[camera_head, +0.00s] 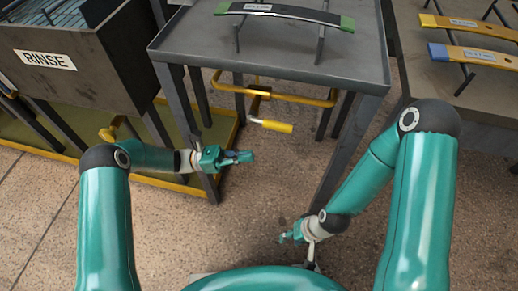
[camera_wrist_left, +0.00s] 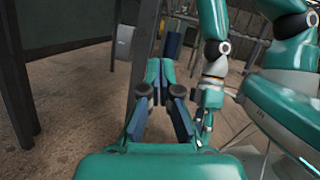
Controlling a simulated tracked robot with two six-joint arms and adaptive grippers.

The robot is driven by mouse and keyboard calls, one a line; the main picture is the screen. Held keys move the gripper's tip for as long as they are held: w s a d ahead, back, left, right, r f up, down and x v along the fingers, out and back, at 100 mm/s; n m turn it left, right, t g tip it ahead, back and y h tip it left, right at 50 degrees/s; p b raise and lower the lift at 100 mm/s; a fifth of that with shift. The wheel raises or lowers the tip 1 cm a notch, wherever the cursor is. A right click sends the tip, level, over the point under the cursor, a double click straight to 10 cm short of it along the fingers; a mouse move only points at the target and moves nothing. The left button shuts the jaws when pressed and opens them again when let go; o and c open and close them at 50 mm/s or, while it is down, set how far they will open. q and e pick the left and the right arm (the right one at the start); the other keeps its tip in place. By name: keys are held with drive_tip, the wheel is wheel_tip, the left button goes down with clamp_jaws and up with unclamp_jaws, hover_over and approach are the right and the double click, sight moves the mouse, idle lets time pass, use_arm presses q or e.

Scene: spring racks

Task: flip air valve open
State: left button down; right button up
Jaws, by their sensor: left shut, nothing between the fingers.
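A yellow valve lever (camera_head: 271,125) sticks out to the right below the grey table, on a yellow pipe (camera_head: 300,99) that runs under the tabletop. My left gripper (camera_head: 250,157) is shut and empty, a little below and to the left of the lever in the head view, apart from it. Its closed fingers also show in the left wrist view (camera_wrist_left: 160,72), where I cannot make out the lever. My right gripper (camera_head: 284,238) is low at the bottom middle, away from the lever. It is too small to tell whether it is open or shut.
The grey table (camera_head: 270,60) carries a dark curved spring with green ends (camera_head: 285,14). Its legs stand near both arms. A dark RINSE tank (camera_head: 70,60) is at left. Yellow springs (camera_head: 470,54) lie on a bench at right. The floor (camera_head: 240,215) between the arms is clear.

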use_arm(q)
drive_tip(key=shift+w+a+f, duration=0.1)
drive_tip(key=shift+a+f, duration=0.55)
drive_tip(key=shift+a, duration=0.2)
